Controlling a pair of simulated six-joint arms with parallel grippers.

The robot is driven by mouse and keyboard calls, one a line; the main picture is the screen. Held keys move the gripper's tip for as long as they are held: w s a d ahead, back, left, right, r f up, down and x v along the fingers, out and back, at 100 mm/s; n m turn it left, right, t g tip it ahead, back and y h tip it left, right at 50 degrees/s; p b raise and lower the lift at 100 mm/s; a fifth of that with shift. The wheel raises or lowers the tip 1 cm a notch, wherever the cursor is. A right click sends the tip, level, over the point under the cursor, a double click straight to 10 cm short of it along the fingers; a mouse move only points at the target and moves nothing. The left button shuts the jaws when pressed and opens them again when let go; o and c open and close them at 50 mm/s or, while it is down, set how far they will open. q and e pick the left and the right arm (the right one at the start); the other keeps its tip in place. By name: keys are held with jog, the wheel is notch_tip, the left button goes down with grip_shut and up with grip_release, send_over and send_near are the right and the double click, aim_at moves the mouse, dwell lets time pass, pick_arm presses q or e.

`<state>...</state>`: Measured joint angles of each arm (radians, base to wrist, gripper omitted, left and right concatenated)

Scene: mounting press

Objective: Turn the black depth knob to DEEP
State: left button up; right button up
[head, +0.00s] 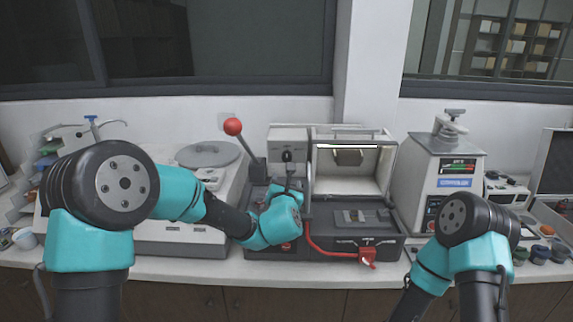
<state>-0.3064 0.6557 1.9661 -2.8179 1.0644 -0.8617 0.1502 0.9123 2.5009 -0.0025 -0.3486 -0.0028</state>
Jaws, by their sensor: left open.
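The black depth knob (287,156) is a small dark round shape on the front of the grey upright housing (287,137), left of the lit chamber. My left gripper (288,182) is just below the knob, in front of the machine, and looks apart from it. Its jaws are small and partly hidden behind my teal wrist; it is open and I see nothing held. The knob's pointer and the DEEP marking are too small to read. My right arm is at the lower right, and its gripper is outside the picture.
A lever with a red ball (233,126) stands left of the housing. A grey disc machine (208,154) is to the left, and a white press-like unit (442,165) to the right.

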aim_at(287, 158)
pick_arm(q)
jog(key=n, duration=0.6)
jog(key=shift+w, duration=0.15)
jog(key=w, duration=1.7)
jog(key=shift+d, duration=0.2)
jog(key=shift+c, duration=0.3)
jog(key=c, duration=0.9)
